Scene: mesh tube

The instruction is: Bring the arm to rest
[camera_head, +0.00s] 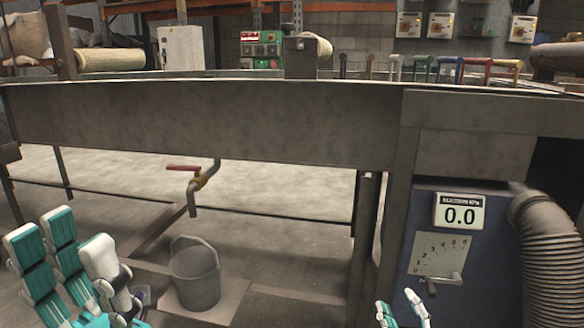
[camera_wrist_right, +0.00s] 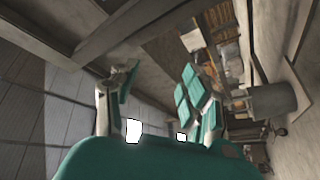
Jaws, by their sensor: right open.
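My left gripper (camera_head: 80,252) is at the lower left of the head view. Its teal and white fingers point up, spread apart, with nothing visible between them. My right gripper (camera_head: 402,308) shows only as fingertips at the bottom edge, in front of the blue panel (camera_head: 480,290). In the right wrist view my right gripper (camera_wrist_right: 158,90) has its fingers apart and nothing between them. Most of my right arm is out of the head view.
A long metal trough (camera_head: 230,122) crosses the view ahead. Below it are a red-handled tap (camera_head: 198,182) and a grey bucket (camera_head: 195,275). A ribbed hose (camera_head: 550,255) hangs at right.

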